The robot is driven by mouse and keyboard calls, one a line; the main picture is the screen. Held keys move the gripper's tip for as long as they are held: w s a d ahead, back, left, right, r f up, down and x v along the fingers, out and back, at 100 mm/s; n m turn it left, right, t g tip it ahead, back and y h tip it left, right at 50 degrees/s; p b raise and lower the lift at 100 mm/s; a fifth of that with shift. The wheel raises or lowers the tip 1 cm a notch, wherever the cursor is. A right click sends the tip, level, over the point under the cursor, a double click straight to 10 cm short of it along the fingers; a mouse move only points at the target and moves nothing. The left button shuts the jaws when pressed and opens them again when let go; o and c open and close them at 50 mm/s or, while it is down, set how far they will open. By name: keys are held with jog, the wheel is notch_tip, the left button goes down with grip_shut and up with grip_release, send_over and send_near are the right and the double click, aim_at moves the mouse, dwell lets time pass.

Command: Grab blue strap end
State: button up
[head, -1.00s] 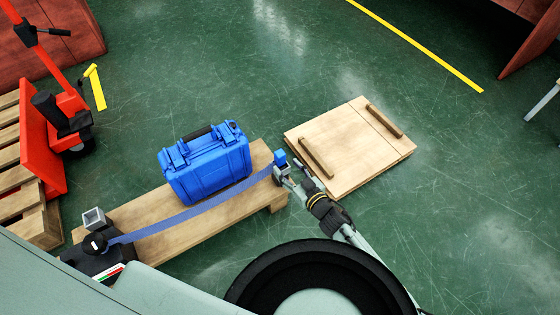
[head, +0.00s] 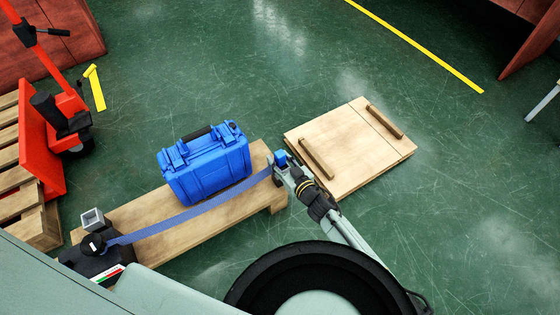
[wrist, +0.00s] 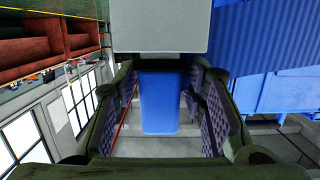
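The blue strap (head: 200,212) runs from a black unit (head: 95,245) at the bench's left end, along the front of the blue case, to the bench's right end. Its blue end piece (head: 280,157) stands there, beside my gripper (head: 284,169). In the wrist view the blue end piece (wrist: 160,103) lies between the two padded fingers of my gripper (wrist: 162,110). The fingers are apart, with narrow gaps showing on either side of it. A grey block (wrist: 160,25) fills the top middle of the wrist view; whether it joins the strap end is unclear.
The blue case (head: 205,168) sits on the wooden bench (head: 140,215), behind the strap. A wooden panel with two bars (head: 345,150) lies on the floor right of my gripper. A red pallet jack (head: 45,150) stands at far left.

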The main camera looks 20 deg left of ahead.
grip_shut()
jog(key=shift+r, duration=0.1)
dwell(0.4)
